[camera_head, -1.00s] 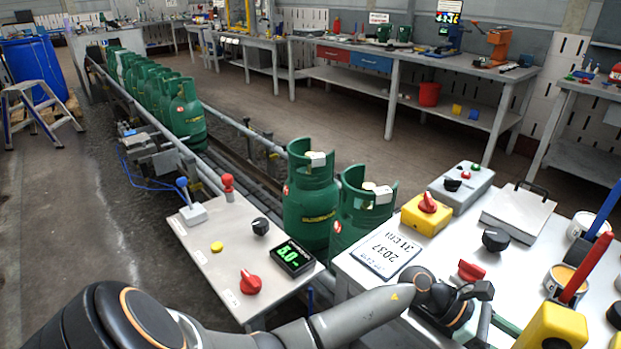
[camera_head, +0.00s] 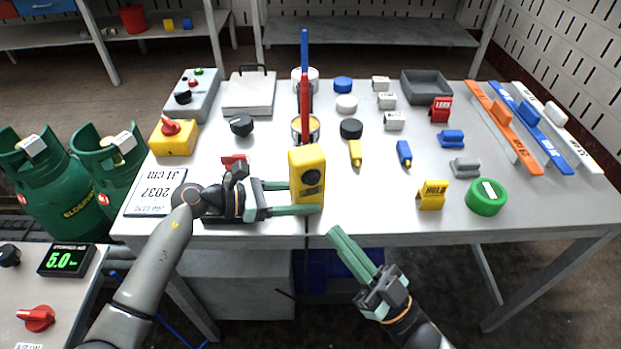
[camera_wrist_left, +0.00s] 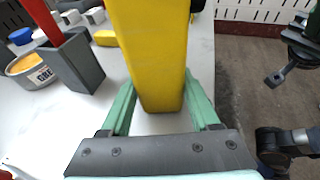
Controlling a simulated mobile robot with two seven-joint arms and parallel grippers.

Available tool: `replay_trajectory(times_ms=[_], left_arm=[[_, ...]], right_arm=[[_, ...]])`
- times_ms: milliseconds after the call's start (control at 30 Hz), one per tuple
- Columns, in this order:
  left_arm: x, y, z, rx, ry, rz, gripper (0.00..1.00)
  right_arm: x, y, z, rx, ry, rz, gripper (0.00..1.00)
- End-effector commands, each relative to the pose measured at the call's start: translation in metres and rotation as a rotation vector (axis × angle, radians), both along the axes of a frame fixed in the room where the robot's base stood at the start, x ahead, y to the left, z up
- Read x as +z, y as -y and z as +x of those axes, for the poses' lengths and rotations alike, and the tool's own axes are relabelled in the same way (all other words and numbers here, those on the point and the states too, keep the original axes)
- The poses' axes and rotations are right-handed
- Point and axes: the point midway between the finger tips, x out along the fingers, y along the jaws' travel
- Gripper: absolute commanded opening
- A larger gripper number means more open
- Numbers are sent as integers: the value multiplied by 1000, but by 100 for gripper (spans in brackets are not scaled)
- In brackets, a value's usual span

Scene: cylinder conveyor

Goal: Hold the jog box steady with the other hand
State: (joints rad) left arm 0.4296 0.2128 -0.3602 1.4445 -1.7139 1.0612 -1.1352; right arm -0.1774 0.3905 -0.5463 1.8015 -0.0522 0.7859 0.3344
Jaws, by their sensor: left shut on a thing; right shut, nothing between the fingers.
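The jog box (camera_head: 308,160), a tall yellow box with a dark round button on its front, stands upright near the front edge of the white table (camera_head: 400,215). My left gripper (camera_head: 305,198) is shut on it, its green fingers on either side of the lower part. In the left wrist view the yellow box (camera_wrist_left: 150,50) fills the space between the fingers; I cannot tell whether its base touches the table. My right gripper (camera_head: 337,233) is shut and empty, in front of the table edge, below and to the right of the box.
Close behind the box are a red upright stick (camera_head: 305,100) and an open tin (camera_head: 296,130). A yellow switch box (camera_head: 173,137) is at left. Bare tabletop lies right of the jog box.

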Motion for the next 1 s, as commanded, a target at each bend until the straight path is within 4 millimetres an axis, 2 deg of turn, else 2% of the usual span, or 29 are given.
replay_trajectory(times_ms=[533,733,1000], left_arm=[[0,0,0,0,0,0,0],[0,0,0,0,0,0,0],[0,0,0,0,0,0,0]], right_arm=[[0,-21,67,0,1,1,0],[0,-24,76,1,0,0,0],[0,-24,77,1,-1,1,0]])
